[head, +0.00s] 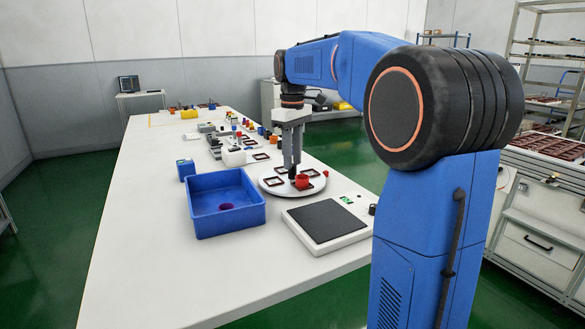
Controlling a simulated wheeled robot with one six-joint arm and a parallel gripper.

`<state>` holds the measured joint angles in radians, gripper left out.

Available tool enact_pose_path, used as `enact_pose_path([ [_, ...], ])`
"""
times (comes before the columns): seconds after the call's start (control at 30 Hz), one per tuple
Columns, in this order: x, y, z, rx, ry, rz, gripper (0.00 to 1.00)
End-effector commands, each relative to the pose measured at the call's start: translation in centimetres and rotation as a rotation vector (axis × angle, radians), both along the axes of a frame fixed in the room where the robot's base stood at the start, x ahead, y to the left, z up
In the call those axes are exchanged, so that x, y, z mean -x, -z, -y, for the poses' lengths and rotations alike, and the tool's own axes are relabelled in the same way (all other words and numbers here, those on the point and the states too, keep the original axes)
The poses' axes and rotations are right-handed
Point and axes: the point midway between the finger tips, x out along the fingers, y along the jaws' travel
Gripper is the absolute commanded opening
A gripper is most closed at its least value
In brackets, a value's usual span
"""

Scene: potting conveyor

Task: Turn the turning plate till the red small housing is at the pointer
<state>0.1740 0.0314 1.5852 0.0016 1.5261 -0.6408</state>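The turning plate (292,190) is a round white disc on the table, right of the blue bin. A small bright red housing (303,182) is on its near right part. Dark red square frames (273,182) also lie on the plate, with another red piece (325,173) at its right edge. My gripper (292,177) points straight down over the plate, its tips close beside the red housing. Whether they touch it I cannot tell, nor whether the fingers are open or shut. I cannot make out the pointer for certain.
A blue bin (213,227) with a purple piece (226,206) inside stands left of the plate. A scale with a dark top (327,220) lies in front. Many small parts crowd the table behind. The near table end is clear.

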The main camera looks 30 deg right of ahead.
Motion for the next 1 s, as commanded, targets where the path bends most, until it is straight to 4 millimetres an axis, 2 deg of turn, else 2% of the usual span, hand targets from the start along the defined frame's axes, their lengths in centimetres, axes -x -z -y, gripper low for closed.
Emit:
enact_pose_path([
  [0.1,0.1,1.6,0.0,0.000,0.000,-0.001,0.28],
  [0.3,0.1,3.1,0.0,0.000,0.000,-0.001,0.28],
  [0.63,0.0,3.4,0.0,0.000,0.000,0.000,0.28],
  [0.67,0.0,3.4,0.0,0.000,0.000,0.000,0.23],
  [0.77,0.0,3.4,0.0,0.000,0.000,0.000,0.00],
  [1.0,0.0,3.4,0.0,0.000,-0.003,0.000,0.00],
])
